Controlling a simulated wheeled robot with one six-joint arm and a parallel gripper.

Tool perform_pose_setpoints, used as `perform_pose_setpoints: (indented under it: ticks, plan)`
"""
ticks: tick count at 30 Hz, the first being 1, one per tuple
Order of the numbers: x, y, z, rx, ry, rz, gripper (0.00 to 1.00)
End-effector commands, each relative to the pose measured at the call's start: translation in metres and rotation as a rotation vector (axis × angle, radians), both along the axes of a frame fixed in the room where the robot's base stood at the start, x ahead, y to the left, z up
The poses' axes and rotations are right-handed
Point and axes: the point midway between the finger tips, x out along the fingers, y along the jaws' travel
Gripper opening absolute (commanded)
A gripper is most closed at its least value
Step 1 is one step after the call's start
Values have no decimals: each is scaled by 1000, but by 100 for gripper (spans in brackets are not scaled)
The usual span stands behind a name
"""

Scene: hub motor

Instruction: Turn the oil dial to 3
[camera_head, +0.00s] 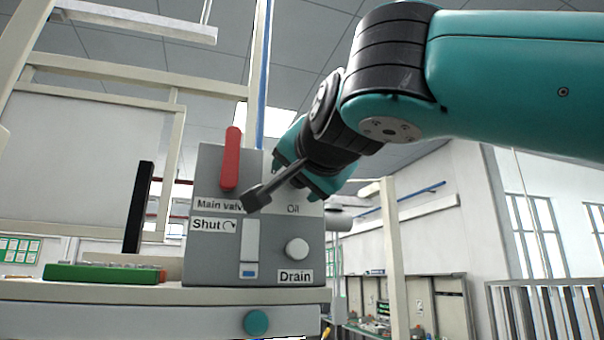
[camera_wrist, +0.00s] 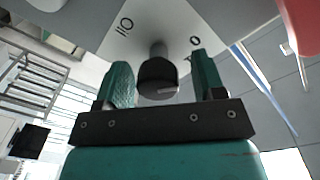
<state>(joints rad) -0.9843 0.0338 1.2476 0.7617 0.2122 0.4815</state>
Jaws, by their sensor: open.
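The oil dial (camera_wrist: 158,74) is a dark grey round knob on the grey panel, with a small pale mark on its end face. In the wrist view it sits between the two teal fingers of my open gripper (camera_wrist: 165,82), with a gap on each side. The "Oil" label (camera_wrist: 124,25) appears upside down and a "0" (camera_wrist: 194,41) shows near the right finger. Other numbers are hidden. In the head view my gripper (camera_head: 296,172) is at the upper right of the grey box (camera_head: 223,262), above the "Oil" label (camera_head: 293,209), and hides the dial.
A red main valve lever (camera_head: 230,160) stands upright left of my gripper. Below are a slider (camera_head: 249,256) beside the "Shut" label and a white drain knob (camera_head: 297,250). A green base (camera_head: 105,273) with a black upright plate (camera_head: 138,207) is left on the bench (camera_head: 120,295).

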Motion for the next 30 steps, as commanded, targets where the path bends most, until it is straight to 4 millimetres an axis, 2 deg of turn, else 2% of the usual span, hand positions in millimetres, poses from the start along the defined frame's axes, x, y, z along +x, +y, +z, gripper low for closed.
perform_pose_setpoints:
  ticks: [5,8,12,22,30]
  plan:
    - [1,-3,0,0,0,-4,63]
    - [1,-3,0,0,0,-4,45]
    - [1,-3,0,0,0,-4,14]
    - [0,-1,-2,30,10,-3,14]
    - [0,-1,-4,177,53,-2,14]
